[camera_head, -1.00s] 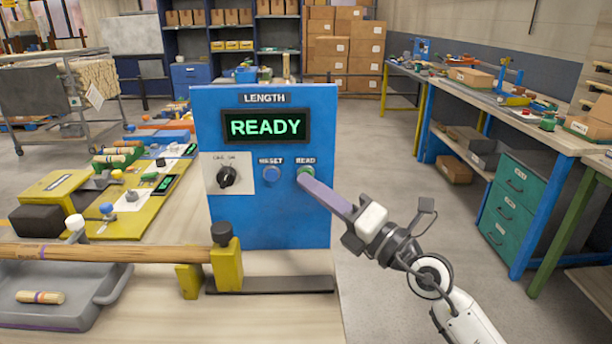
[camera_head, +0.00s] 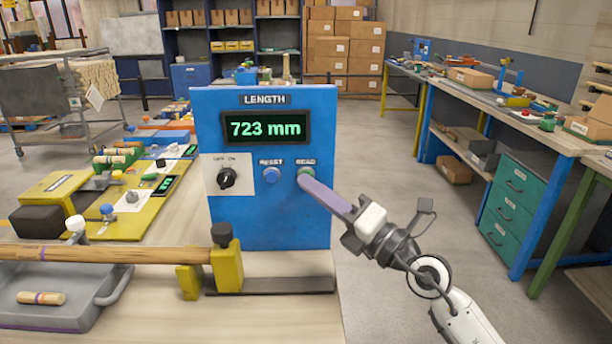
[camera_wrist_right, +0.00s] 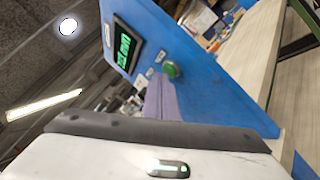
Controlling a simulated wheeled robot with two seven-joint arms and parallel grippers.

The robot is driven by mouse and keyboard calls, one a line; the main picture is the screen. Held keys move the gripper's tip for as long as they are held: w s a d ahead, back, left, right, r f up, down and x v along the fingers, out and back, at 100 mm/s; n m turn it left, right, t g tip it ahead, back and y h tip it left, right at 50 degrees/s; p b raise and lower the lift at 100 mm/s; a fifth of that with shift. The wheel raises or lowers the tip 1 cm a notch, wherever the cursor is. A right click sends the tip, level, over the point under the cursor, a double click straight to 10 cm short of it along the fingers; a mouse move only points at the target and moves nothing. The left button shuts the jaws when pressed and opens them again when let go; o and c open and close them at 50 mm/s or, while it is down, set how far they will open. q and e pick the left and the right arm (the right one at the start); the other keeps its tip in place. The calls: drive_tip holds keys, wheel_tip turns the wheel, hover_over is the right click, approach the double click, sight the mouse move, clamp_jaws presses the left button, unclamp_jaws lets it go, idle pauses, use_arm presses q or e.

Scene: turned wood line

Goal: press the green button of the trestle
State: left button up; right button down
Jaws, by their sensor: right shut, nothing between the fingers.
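The blue LENGTH panel (camera_head: 290,215) stands upright on the bench. Its display (camera_head: 265,128) reads "723 mm" in green. The green READ button (camera_head: 305,172) is at the panel's right side. My right gripper (camera_head: 303,182) is shut and empty, its purple fingertips at the lower edge of the button; the head view does not settle whether they touch it. In the right wrist view the green button (camera_wrist_right: 171,70) shows just beyond the purple fingers (camera_wrist_right: 160,97). A turned wooden bar (camera_head: 120,254) lies across the yellow trestle support (camera_head: 228,268). My left gripper is not in view.
A blue RESET button (camera_head: 271,174) and a black knob (camera_head: 227,178) sit left of the green button. A grey tray (camera_head: 70,314) holds a short wood piece (camera_head: 40,298). Yellow gauge boards (camera_head: 125,217) lie at the left. The floor right of the panel is clear.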

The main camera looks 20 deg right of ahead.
drive_tip(key=shift+s+a+p, duration=0.15)
drive_tip(key=shift+s+p, duration=0.2)
drive_tip(key=shift+s, duration=0.2)
drive_tip(key=s+p, duration=0.1)
drive_tip(key=s, duration=0.1)
drive_tip(key=s+a+p, duration=0.1)
drive_tip(key=s, duration=0.2)
drive_tip(key=shift+a, duration=0.2)
drive_tip(key=shift+w, duration=0.1)
idle(0.6)
